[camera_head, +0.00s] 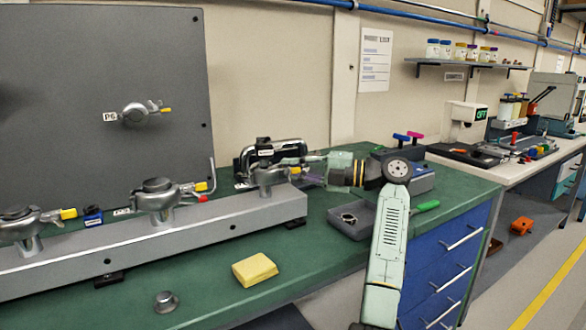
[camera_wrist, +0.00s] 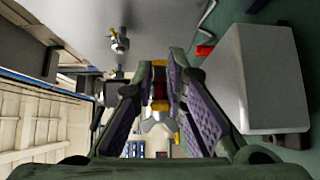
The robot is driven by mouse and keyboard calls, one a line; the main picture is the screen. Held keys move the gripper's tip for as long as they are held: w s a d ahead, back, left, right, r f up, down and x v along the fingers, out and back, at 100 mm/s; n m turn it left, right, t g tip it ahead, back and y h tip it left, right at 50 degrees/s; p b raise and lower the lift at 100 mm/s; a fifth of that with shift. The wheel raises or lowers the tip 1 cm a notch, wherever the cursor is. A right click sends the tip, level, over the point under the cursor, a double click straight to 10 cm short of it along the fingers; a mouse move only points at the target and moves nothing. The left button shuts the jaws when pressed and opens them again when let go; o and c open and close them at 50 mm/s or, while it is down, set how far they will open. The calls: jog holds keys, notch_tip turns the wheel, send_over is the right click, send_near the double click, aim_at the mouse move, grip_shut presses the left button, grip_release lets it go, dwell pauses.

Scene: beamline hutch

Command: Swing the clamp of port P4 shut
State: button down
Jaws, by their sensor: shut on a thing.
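The long grey rail (camera_head: 240,218) on the green bench carries several clamped ports. The clamp at its right end (camera_head: 268,176) is silver; I cannot read a P4 label there. My gripper (camera_head: 312,165) reaches this clamp from the right, its fingers close around a part on the clamp's right side. In the wrist view a silver wing-shaped piece (camera_wrist: 158,121) with yellow and dark red parts lies between my fingers (camera_wrist: 163,112). My gripper is shut on this clamp part; its exact grip is partly hidden. The middle clamp (camera_head: 158,194) has an upright bent rod and a red tip.
A tall grey panel (camera_head: 100,60) behind carries port P6 (camera_head: 136,114). A yellow block (camera_head: 255,269) and a small metal cap (camera_head: 166,301) lie in front of the rail. A grey tray (camera_head: 345,222) and a green-handled tool (camera_head: 424,206) are near my arm. The bench front is mostly clear.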

dwell(0.7)
jog(key=c, duration=1.6)
grip_release()
jog(key=s+d, duration=0.2)
jog(key=d, duration=0.9)
jog(key=shift+s+d, duration=0.15)
jog(key=shift+d, duration=0.2)
jog(key=shift+c, duration=0.2)
